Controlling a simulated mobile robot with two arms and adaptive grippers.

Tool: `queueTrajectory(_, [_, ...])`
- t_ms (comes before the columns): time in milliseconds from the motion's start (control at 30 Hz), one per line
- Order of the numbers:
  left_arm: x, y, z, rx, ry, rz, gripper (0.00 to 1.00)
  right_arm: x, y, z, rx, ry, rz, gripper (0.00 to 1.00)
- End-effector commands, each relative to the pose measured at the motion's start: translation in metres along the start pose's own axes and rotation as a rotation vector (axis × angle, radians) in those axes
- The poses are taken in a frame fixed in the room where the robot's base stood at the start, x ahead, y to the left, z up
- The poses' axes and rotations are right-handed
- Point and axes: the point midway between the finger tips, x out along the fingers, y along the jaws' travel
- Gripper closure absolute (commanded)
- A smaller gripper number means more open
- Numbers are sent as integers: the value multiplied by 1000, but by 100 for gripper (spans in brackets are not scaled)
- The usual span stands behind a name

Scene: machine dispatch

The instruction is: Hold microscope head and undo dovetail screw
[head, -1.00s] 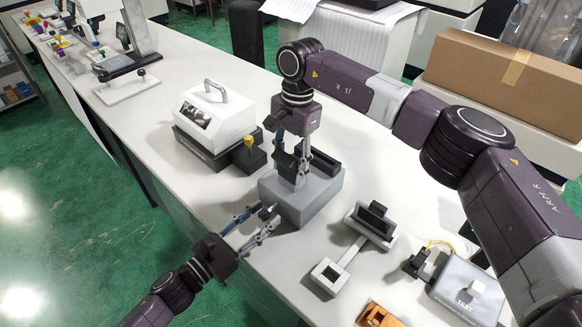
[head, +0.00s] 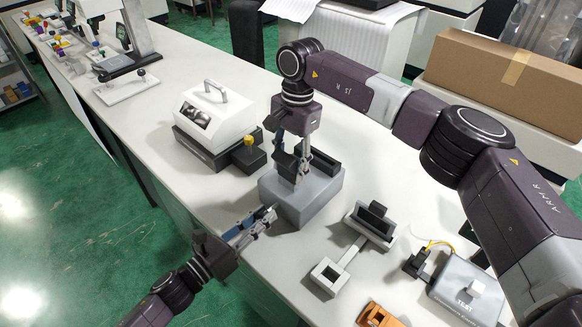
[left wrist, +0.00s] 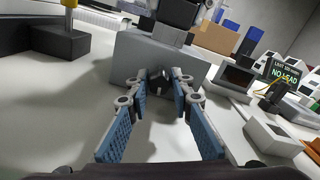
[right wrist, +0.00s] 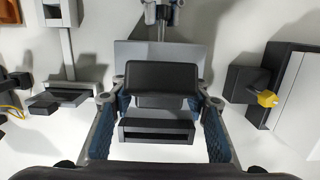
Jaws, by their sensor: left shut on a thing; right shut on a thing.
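A grey block (head: 318,196) stands on the bench, with black parts (head: 322,163) on top. My right gripper (head: 298,172) points down from above. In the right wrist view its fingers (right wrist: 160,100) are shut around a black block-shaped piece (right wrist: 160,76), which looks like the microscope head, over the grey block (right wrist: 197,54). My left gripper (head: 270,212) reaches the block's near left face from the front. In the left wrist view its fingertips (left wrist: 158,84) are shut on a small dark screw knob (left wrist: 159,77) at the grey block's face (left wrist: 125,60). The fingers partly hide the knob.
A white cased unit with a handle (head: 215,112) and a black box with a yellow knob (head: 248,155) stand to the left. A grey stand (head: 330,275), an orange part (head: 380,315) and a test box (head: 465,290) lie to the right.

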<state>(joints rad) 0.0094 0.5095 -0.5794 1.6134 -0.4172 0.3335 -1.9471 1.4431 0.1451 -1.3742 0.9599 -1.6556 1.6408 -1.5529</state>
Motion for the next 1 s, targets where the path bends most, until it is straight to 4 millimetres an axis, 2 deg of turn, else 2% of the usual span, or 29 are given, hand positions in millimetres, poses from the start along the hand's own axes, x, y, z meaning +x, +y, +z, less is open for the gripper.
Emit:
queueTrajectory(367, [0, 0, 0, -53, 0, 1, 99, 0, 0, 0, 0, 0, 0, 91])
queueTrajectory(667, [0, 0, 0, -360, 0, 1, 99, 0, 0, 0, 0, 0, 0, 91])
queueTrajectory(933, [0, 0, 0, -389, 0, 1, 99, 0, 0, 0, 0, 0, 0, 91])
queueTrajectory(967, [0, 0, 0, -389, 0, 1, 76, 0, 0, 0, 0, 0, 0, 91])
queueTrajectory(1000, [0, 0, 0, -389, 0, 1, 72, 0, 0, 0, 0, 0, 0, 91])
